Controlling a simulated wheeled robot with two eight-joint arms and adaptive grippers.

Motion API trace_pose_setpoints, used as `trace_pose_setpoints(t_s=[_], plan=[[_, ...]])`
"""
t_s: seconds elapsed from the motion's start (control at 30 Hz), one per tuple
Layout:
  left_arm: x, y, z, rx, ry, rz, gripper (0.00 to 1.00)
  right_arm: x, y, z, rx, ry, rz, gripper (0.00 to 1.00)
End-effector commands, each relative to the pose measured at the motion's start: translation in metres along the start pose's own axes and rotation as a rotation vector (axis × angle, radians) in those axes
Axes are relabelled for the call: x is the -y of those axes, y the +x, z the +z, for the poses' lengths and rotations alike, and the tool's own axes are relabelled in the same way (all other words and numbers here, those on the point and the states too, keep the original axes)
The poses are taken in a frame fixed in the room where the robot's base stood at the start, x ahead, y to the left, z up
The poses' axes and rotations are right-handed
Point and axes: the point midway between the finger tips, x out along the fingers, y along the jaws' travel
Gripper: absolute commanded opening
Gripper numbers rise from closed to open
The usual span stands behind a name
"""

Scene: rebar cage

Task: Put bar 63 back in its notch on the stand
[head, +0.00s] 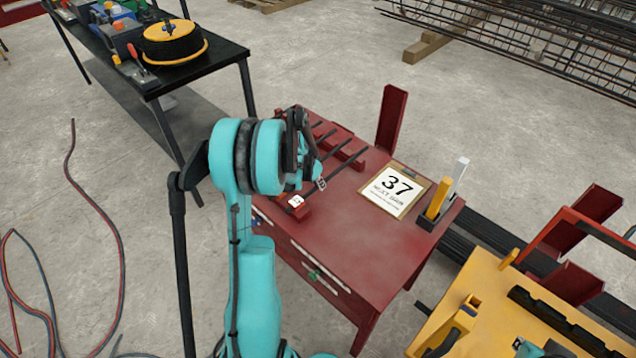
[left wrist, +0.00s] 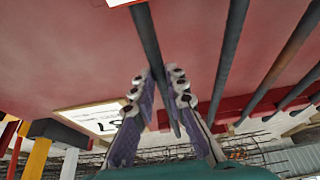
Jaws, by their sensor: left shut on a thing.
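My left gripper (left wrist: 168,105) is closed around a dark bar (left wrist: 148,40) in the left wrist view, one finger on each side. A white tag shows at the top edge there; no number is readable, so I cannot confirm it is bar 63. In the head view my left arm's wrist hides most of this gripper, over the red table (head: 350,245). The stand's red notched rail (head: 345,150) carries several dark bars; it also shows in the left wrist view (left wrist: 235,106). I cannot tell whether the held bar touches a notch.
A clipboard reading 37 (head: 394,190) lies right of the bars. A holder with yellow (head: 438,197) and white (head: 459,178) sticks stands at the table's right corner. A yellow workbench (head: 490,290) is at lower right, a black tool table (head: 205,66) at upper left.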

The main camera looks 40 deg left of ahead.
Motion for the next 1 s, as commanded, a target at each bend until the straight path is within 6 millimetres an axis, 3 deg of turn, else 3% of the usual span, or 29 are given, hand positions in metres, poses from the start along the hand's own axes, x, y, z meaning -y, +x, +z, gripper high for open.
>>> trace_pose_setpoints(t_s=[0.13,0.17,0.23,0.67,1.0], plan=[[0.000,0.005,0.002,-0.001,0.000,0.000,0.00,0.000,0.004,0.003,0.000,0.000,0.000,0.00],[0.000,0.005,0.002,0.000,0.000,0.000,0.15,0.000,0.004,0.003,0.000,0.000,0.000,0.00],[0.000,0.004,0.002,0.000,0.000,0.000,0.34,0.000,0.003,0.002,0.000,0.000,0.000,0.00],[0.000,-0.004,-0.002,0.000,0.000,0.000,0.34,0.000,-0.004,-0.003,0.000,0.000,0.000,0.00],[0.000,-0.077,-0.003,-0.001,-0.002,0.000,0.34,0.000,-0.026,-0.019,0.000,0.000,0.000,0.00]])
